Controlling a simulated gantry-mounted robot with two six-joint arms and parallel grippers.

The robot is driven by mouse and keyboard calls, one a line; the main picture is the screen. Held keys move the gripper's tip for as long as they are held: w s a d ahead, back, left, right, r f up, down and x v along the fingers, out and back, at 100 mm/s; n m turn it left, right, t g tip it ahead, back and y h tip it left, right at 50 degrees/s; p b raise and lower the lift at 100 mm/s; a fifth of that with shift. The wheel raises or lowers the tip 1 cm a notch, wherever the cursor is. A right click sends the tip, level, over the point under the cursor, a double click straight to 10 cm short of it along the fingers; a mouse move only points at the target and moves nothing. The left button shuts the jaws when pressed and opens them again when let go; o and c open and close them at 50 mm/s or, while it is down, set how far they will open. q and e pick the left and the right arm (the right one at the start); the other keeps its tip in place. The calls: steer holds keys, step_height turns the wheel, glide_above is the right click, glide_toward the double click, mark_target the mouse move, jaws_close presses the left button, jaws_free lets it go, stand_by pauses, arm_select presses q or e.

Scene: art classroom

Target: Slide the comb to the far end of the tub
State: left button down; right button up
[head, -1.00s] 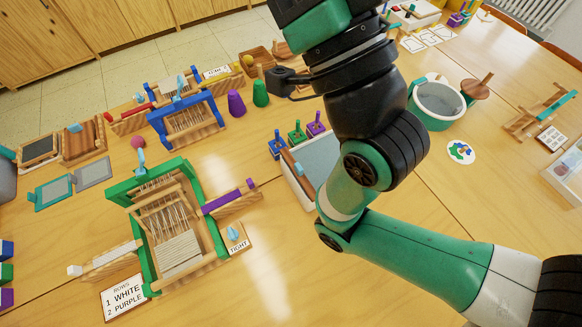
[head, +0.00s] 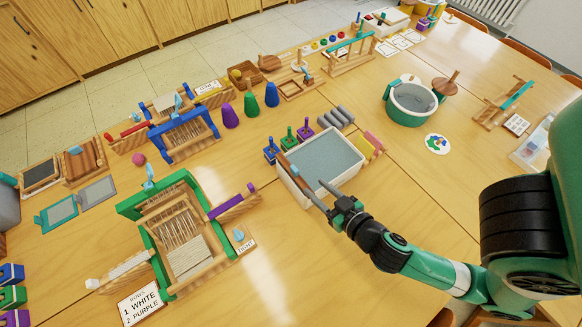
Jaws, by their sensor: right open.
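The tub (head: 331,158) is a shallow pale tray holding flat grey-blue liquid, right of the middle in the head view. The comb (head: 287,163) looks like a brown wooden bar with a small light-blue part, lying along the tub's left end. Its teeth cannot be made out. My right gripper (head: 322,192) is open, at the tub's near edge, just right of the comb's near end. I see nothing between its fingers; whether it touches the tub rim cannot be told. My left gripper is not in view.
Blue, green and purple stamp-like tools (head: 288,139) stand behind the tub. Grey rolls (head: 336,117) and pink and yellow blocks (head: 371,144) flank its back and right. A green loom (head: 180,232) stands to the left.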

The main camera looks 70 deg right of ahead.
mark_target(297, 172)
steer(key=x, duration=1.1)
steer(key=shift+w+d, duration=0.25)
steer(key=shift+w, duration=0.05)
jaws_close()
stand_by(0.9)
